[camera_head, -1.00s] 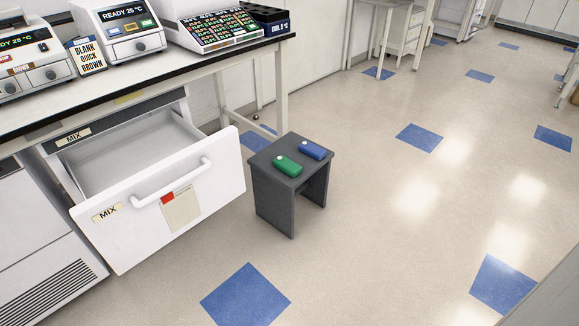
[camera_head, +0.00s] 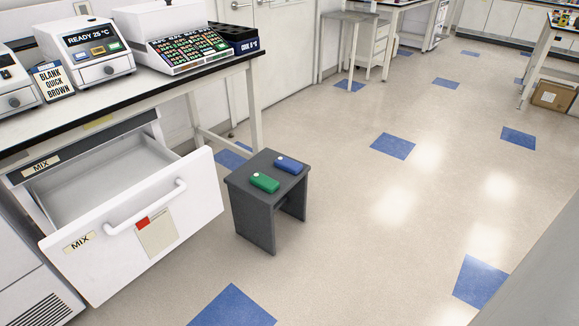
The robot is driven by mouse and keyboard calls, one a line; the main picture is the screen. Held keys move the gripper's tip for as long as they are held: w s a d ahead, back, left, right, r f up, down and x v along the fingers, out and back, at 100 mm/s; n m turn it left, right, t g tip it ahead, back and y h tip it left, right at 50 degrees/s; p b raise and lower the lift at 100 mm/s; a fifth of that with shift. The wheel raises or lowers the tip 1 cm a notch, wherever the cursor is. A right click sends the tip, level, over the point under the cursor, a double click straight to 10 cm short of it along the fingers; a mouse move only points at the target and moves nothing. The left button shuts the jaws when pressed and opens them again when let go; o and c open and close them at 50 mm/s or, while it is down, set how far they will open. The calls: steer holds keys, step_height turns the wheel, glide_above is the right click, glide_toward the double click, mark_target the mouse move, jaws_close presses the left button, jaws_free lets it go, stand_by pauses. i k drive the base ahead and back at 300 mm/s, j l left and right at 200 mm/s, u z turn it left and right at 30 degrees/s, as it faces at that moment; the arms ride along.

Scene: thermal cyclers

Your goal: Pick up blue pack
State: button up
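The blue pack (camera_head: 289,165) lies flat on top of a small dark grey stool (camera_head: 240,183), toward its far right side. A green pack (camera_head: 265,182) lies beside it, nearer and to the left, with a small gap between them. Both packs have a small pale round spot at one end. My gripper is not in view, so I cannot see whether it holds anything.
An open drawer (camera_head: 120,240) labelled MIX juts out left of the stool. The bench (camera_head: 100,112) above it carries thermal cyclers and a dark COOL block (camera_head: 238,40). The floor right of the stool is clear. A cardboard box (camera_head: 552,96) stands far right.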

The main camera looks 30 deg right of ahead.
mark_target(290, 165)
steer(key=i+l+z, duration=0.2)
steer(key=i+l, duration=0.45)
steer(key=l, duration=0.4)
steer(key=i+l+z, duration=0.15)
steer(key=i+l, duration=0.55)
steer(key=l, duration=0.25)
steer(key=i+l+z, duration=0.2)
steer(key=i+l, duration=0.5)
steer(key=l, duration=0.15)
